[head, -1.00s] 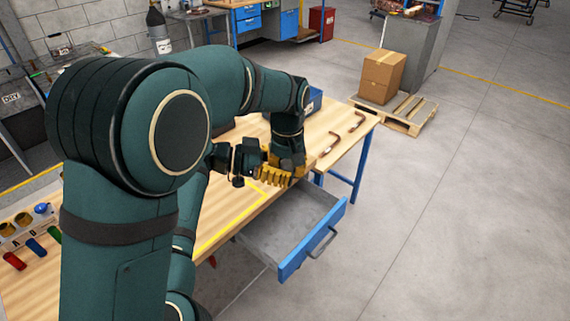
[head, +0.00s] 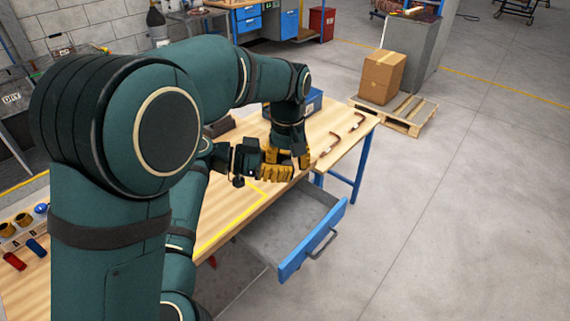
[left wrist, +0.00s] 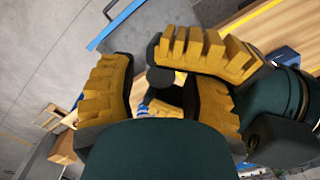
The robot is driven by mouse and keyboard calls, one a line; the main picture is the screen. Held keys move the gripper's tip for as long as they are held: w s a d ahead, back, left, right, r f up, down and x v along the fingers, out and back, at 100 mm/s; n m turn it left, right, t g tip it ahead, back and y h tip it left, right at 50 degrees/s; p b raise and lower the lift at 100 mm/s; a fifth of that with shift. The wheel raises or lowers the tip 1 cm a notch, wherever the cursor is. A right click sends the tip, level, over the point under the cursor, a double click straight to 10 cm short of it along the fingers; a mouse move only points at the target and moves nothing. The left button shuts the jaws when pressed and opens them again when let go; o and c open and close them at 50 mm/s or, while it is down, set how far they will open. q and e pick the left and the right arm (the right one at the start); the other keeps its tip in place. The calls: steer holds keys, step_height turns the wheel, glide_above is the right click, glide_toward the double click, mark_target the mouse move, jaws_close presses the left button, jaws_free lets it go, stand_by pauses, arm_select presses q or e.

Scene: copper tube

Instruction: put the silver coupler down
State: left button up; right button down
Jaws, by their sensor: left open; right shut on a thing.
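My left gripper (head: 289,158) points down near the bench's front edge in the head view, open, its yellow fingers apart. In the left wrist view its fingers (left wrist: 160,95) stand left and right. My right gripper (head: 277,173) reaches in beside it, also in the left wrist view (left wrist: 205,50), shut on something. A small dark round piece (left wrist: 160,78) shows at its fingertip, between my left fingers. This is probably the silver coupler, seen end-on; its silver side is not visible. In the head view the fingers hide it.
The wooden bench (head: 222,205) has a yellow taped outline. Its blue-fronted drawer (head: 313,240) is open just below the grippers. A blue bin (head: 313,102) and bent copper tubes (head: 345,135) lie on the far part. Coloured tools (head: 14,261) and a rack (head: 20,225) are at left.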

mark_target(288, 162)
arm_select(q)
step_height(288, 162, up, 5)
steer(key=shift+w+f, duration=0.1)
steer(key=shift+w, duration=0.05)
steer(key=shift+r, duration=0.35)
steer(key=shift+s, duration=0.2)
